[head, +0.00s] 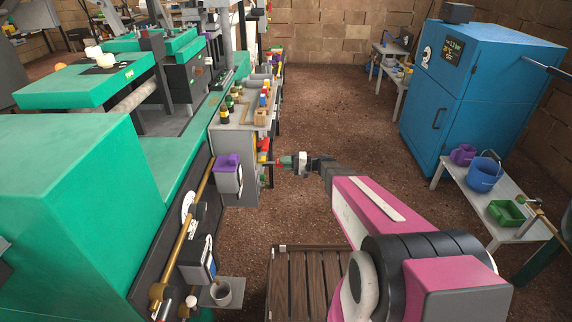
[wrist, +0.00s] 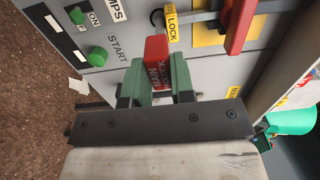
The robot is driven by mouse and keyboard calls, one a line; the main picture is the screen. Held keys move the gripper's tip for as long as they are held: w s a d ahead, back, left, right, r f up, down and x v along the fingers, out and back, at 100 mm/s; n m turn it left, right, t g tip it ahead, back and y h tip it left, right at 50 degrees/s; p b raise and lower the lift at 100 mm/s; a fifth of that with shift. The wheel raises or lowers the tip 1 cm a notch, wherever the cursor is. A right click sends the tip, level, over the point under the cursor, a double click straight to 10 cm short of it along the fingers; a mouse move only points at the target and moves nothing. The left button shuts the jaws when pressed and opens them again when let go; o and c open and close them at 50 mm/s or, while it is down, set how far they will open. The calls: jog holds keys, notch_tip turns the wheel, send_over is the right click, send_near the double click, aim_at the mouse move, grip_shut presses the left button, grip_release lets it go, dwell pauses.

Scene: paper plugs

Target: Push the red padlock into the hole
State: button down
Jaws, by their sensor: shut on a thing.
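In the wrist view a red padlock (wrist: 157,52) with lettering on its face stands between the green fingers of my gripper (wrist: 158,78), which are shut on it. The padlock's top end is close to the yellow LOCK label (wrist: 171,22) on the grey control panel (wrist: 125,48). A dark ring-like shape (wrist: 155,17) shows beside the label; I cannot tell whether it is the hole's rim or part of the padlock. In the head view my gripper (head: 287,161) reaches left to the cabinet's panel side; the padlock is too small there to make out surely.
A large red handle (wrist: 240,22) on a yellow plate sits to the right of the padlock. Green buttons (wrist: 98,56) are on the left of the panel. In the head view the floor right of the cabinet (head: 345,120) is open. A blue cabinet (head: 470,95) stands farther right.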

aim_at(277, 163)
jog(key=shift+w+a, duration=0.1)
jog(key=shift+a, duration=1.65)
jog(key=c, duration=0.9)
grip_release()
jog(key=d, duration=1)
jog(key=shift+s+d, duration=0.25)
jog(key=shift+d, duration=0.15)
jog(key=shift+s, duration=0.1)
